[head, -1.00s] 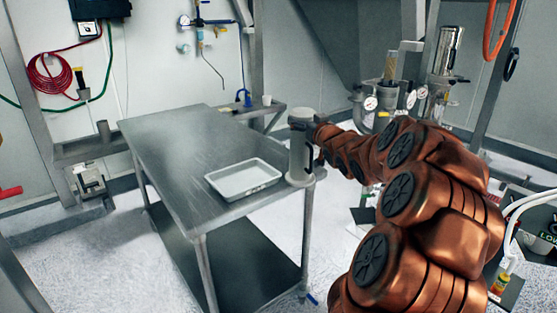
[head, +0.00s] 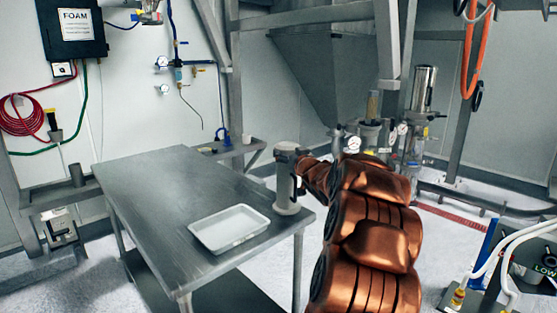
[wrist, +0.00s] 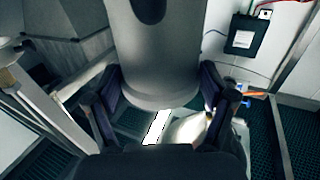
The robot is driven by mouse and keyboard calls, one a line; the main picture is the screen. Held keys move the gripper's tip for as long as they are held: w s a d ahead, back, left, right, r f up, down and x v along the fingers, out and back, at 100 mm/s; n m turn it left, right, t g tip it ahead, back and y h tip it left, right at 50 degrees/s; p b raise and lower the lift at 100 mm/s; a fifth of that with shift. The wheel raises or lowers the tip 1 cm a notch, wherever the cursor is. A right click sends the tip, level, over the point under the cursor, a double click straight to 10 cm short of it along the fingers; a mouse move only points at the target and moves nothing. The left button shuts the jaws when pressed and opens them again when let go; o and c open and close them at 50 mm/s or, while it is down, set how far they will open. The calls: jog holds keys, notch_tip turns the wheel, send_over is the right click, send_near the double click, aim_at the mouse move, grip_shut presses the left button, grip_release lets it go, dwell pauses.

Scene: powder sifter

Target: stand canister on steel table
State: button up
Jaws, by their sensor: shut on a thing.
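The canister (head: 286,182) is a grey upright cylinder with a darker top. It shows in the head view in front of the right end of the steel table (head: 155,190), and its lower end overlaps the tabletop near the right corner. I cannot tell whether its base touches the table. My gripper (head: 303,165) is at its right side, shut on its upper part. In the wrist view the canister (wrist: 155,50) fills the upper middle, with the dark fingers of my gripper (wrist: 165,105) on both sides of it.
A shallow white tray (head: 229,230) lies on the table just left of the canister, near the front edge. The left and back of the tabletop are clear. Gauges and metal vessels (head: 375,135) stand behind my arm. A ledge with a small cup (head: 247,138) is behind the table.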

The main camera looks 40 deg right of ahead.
aim_at(289, 178)
jog(key=w+d+f+p, duration=0.1)
jog(key=w+f, duration=0.3)
jog(key=w, duration=0.2)
jog(key=shift+w+d, duration=0.2)
jog(key=shift+w, duration=0.15)
jog(key=shift+f, duration=0.15)
jog(key=o, duration=1.7)
jog(key=shift+b+v, duration=1.2)
jog(key=shift+v, duration=4.85)
